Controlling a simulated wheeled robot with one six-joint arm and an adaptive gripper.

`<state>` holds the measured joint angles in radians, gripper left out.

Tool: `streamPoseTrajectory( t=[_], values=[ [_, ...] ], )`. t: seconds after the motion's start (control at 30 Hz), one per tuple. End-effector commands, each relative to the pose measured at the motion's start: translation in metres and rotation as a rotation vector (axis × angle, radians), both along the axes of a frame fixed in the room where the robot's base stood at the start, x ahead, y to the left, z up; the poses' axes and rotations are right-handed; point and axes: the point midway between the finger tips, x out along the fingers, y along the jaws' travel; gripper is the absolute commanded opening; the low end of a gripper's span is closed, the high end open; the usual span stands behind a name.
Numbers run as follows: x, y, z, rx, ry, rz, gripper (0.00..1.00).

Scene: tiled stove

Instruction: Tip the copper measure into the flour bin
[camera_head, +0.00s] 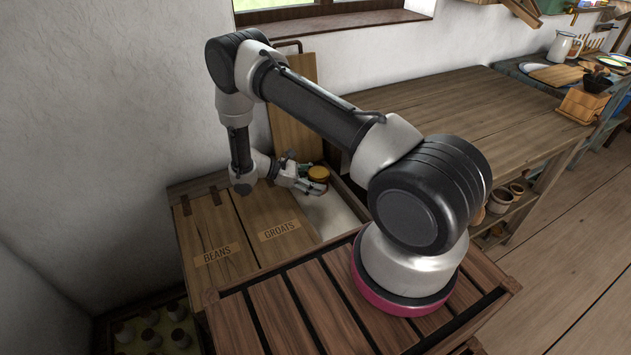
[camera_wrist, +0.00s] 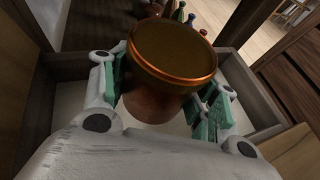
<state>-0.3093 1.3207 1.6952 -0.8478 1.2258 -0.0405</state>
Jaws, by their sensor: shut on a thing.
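The copper measure (camera_wrist: 158,100) is a round copper-brown cup with an orange-gold rim. In the wrist view it sits between the green pads of my gripper (camera_wrist: 168,108), which is shut on it. Its contents do not show clearly. In the head view the copper measure (camera_head: 318,173) is small, held by my gripper (camera_head: 306,182) over the open flour bin (camera_head: 334,214). The bin has a pale white inside and wooden walls; its wooden wall also shows in the wrist view (camera_wrist: 247,88). The lid (camera_head: 290,105) leans upright against the wall behind.
Closed lids marked BEANS (camera_head: 212,230) and GROATS (camera_head: 268,215) lie left of the open bin. A wooden workbench (camera_head: 440,105) stands to the right. My arm hides part of the bin.

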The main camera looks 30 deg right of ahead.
Motion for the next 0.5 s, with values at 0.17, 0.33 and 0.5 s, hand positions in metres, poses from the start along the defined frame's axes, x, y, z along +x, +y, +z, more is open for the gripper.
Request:
streamPoseTrajectory(
  t=[0.17,0.33,0.5],
  values=[
    [0.001,0.000,0.016,-0.001,-0.002,0.000,0.29],
    [0.000,0.000,0.035,0.000,-0.003,0.000,0.29],
    [0.000,0.000,0.052,0.000,-0.003,0.000,0.29]
  ],
)
